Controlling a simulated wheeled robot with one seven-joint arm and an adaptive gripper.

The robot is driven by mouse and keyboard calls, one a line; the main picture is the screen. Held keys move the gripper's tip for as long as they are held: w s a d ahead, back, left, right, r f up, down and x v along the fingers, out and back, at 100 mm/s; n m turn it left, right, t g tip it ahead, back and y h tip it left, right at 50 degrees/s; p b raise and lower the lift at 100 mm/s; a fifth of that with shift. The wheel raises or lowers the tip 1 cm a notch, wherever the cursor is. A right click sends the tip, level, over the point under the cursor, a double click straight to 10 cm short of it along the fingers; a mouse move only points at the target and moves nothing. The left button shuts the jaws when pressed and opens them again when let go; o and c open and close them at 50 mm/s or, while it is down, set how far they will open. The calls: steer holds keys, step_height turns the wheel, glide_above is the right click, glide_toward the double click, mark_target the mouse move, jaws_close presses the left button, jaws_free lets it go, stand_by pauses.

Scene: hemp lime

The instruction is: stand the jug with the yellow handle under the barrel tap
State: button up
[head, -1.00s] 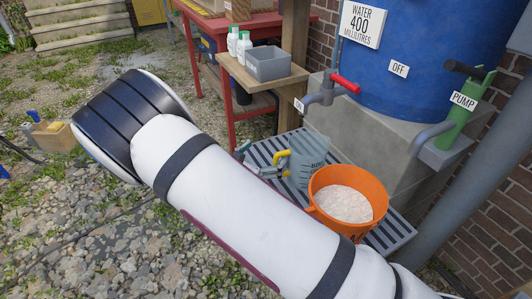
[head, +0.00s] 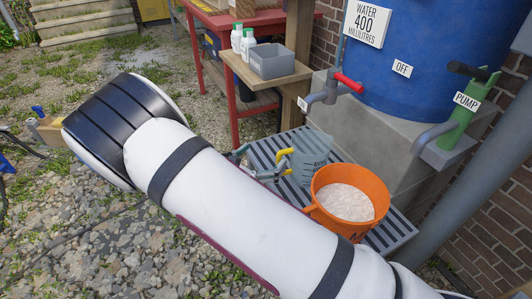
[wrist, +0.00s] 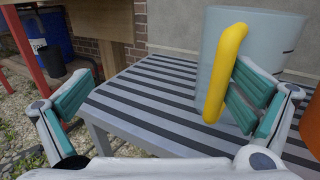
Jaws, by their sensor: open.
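The grey translucent jug (head: 314,158) stands on the slatted grey stand, below and in front of the barrel tap (head: 326,94). Its yellow handle (head: 283,162) faces left, towards my gripper. My gripper (head: 256,166) is open beside the handle, partly hidden by my arm. In the wrist view, the yellow handle (wrist: 226,72) is between the fingers of my gripper (wrist: 160,100), close to the right finger and overlapping it in view. Whether they touch is unclear. The jug's body (wrist: 270,40) is behind the handle and right finger. The tap has a red lever (head: 348,82).
An orange bucket of pale material (head: 347,203) stands right beside the jug on the slatted stand (head: 268,150). The blue barrel (head: 430,60) rests on a concrete block behind, with a green pump (head: 460,115). A wooden shelf with a grey bin (head: 271,60) is left of the tap.

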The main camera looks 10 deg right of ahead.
steer(key=shift+p+v, duration=0.4)
steer(key=shift+v, duration=1.7)
steer(key=s+d+r+m+g+y, duration=0.1)
steer(key=s+d+r+m+g, duration=1.25)
steer(key=d+r+m, duration=0.3)
steer(key=s+a+r+m+y, duration=0.1)
steer(key=s+r+m+y, duration=0.2)
steer(key=s, duration=0.5)
steer(key=s+a+r+m+y, duration=0.1)
steer(key=s+m+y, duration=0.35)
steer(key=s, duration=0.35)
steer(key=s+r+m+y, duration=0.2)
steer(key=s+m+y, duration=0.15)
steer(key=s, duration=0.45)
step_height(320, 180, up, 29)
steer(key=t+p, duration=0.5)
steer(key=p, duration=2.2)
steer(key=shift+s+y, duration=0.3)
steer(key=shift+y, duration=0.1)
